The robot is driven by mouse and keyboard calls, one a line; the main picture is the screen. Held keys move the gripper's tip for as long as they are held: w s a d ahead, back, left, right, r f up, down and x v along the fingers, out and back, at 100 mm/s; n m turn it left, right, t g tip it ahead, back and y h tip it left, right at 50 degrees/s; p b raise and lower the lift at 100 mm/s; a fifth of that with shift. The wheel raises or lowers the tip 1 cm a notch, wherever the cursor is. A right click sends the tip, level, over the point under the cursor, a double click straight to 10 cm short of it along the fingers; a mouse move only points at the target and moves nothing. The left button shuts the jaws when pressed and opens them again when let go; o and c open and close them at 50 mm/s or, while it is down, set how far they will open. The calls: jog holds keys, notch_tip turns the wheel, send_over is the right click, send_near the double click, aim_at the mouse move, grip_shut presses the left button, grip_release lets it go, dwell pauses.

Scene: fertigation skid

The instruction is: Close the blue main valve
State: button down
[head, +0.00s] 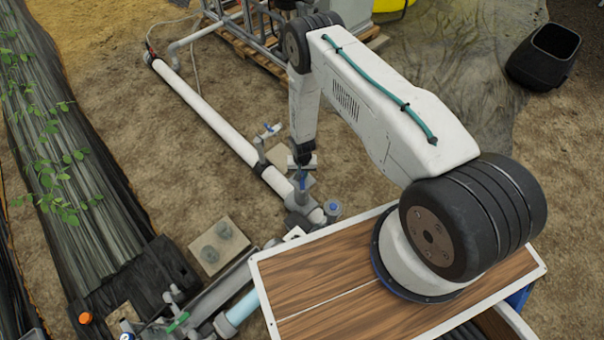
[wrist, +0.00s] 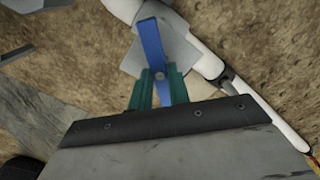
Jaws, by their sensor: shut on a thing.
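The blue main valve's lever handle (wrist: 151,42) shows in the wrist view above a grey valve body (wrist: 180,50) on a white pipe (wrist: 285,122). The handle lies at a slant to the pipe, neither in line with it nor square across it. My gripper (wrist: 158,76) has its teal fingers on both sides of the handle near its round pivot and is shut on it. In the head view my gripper (head: 301,164) points down at the blue handle (head: 302,184), partly hidden by the wrist.
A smaller side valve with a blue handle (head: 270,130) stands close by to the left. A blue-topped fitting (head: 333,207) is just right of the valve. A black bin (head: 545,56) stands far right.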

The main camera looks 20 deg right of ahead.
jog(key=m, duration=0.4)
jog(key=shift+m, duration=2.9)
jog(key=c, duration=1.3)
grip_release()
jog(key=shift+r, duration=0.1)
notch_tip(320, 180, up, 8)
jog(key=shift+f, duration=0.2)
